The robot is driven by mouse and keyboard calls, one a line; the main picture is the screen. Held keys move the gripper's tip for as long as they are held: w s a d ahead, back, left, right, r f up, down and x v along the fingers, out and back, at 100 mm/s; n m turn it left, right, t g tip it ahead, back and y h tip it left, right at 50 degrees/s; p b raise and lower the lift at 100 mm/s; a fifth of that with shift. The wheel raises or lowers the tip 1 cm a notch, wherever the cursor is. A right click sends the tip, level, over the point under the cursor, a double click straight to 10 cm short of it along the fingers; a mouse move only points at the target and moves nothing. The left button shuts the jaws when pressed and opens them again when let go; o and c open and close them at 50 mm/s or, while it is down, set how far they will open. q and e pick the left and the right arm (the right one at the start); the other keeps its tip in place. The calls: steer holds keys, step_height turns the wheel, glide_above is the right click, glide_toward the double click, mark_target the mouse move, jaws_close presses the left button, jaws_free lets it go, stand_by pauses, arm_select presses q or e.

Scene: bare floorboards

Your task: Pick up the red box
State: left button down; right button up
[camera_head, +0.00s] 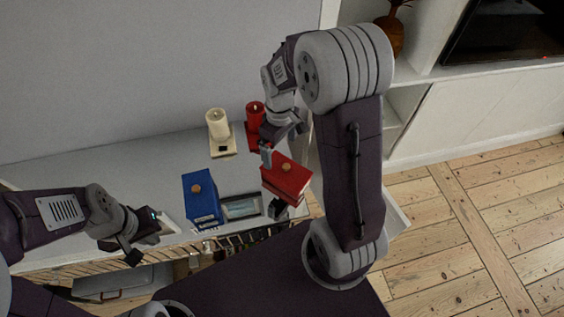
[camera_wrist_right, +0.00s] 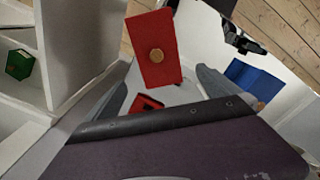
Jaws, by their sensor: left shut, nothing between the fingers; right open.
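The red box (camera_head: 287,178) has a round tan knob on its top and lies at the right end of the white shelf top. In the right wrist view the red box (camera_wrist_right: 155,38) shows beyond and between the finger tips. My right gripper (camera_head: 273,183) is open, with one finger showing at each side of the box; I cannot tell whether they touch it. My left gripper (camera_head: 134,257) is shut and empty by the shelf's front edge at the left, away from the red box.
A blue box (camera_head: 202,200) with a similar knob stands left of the red one, with a small framed thing (camera_head: 242,207) between. The shelf top (camera_head: 120,165) is clear at the left.

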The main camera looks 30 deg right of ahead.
mark_target(280, 167)
steer(key=f, duration=0.3)
steer(key=shift+s+d+f, duration=0.15)
steer(key=shift+s+f, duration=0.1)
steer(key=shift+s, duration=0.1)
steer(key=shift+w+f, duration=0.25)
steer(key=shift+f, duration=0.1)
steer(key=f, duration=0.4)
steer(key=shift+w+f, duration=0.2)
steer(key=shift+f, duration=0.2)
steer(key=c, duration=1.3)
